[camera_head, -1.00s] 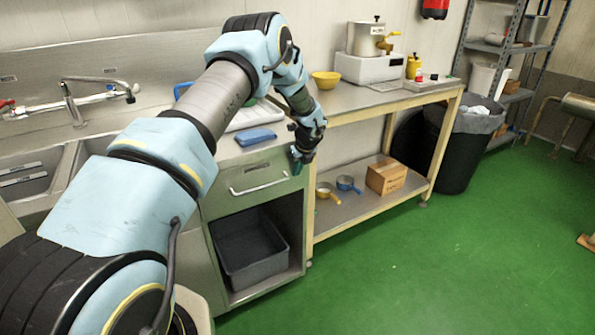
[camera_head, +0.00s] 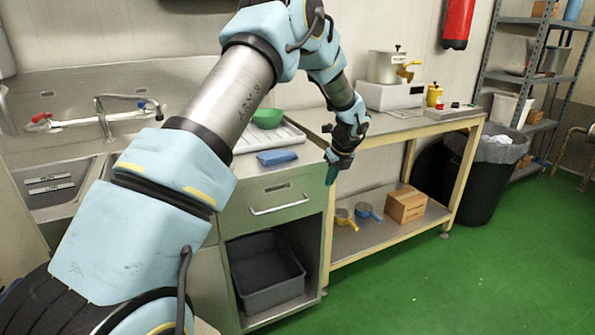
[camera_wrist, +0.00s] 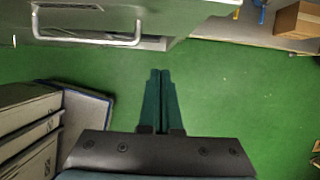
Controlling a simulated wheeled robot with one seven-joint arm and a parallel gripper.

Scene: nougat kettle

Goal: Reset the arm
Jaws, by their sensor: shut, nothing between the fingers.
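My gripper (camera_head: 330,174) hangs at the end of my raised arm, in front of the counter edge between the drawer unit and the side table. Its fingers point down. In the wrist view my gripper (camera_wrist: 160,75) shows its two dark green fingers together, with nothing between them and green floor beyond. It touches nothing that I can see.
A drawer unit (camera_head: 268,205) with a grey bin (camera_head: 270,290) stands beside a side table (camera_head: 440,124) bearing a kettle (camera_head: 386,67). A blue sponge (camera_head: 277,158) and green bowl (camera_head: 267,118) sit on the counter. Floor (camera_head: 450,290) at right is clear.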

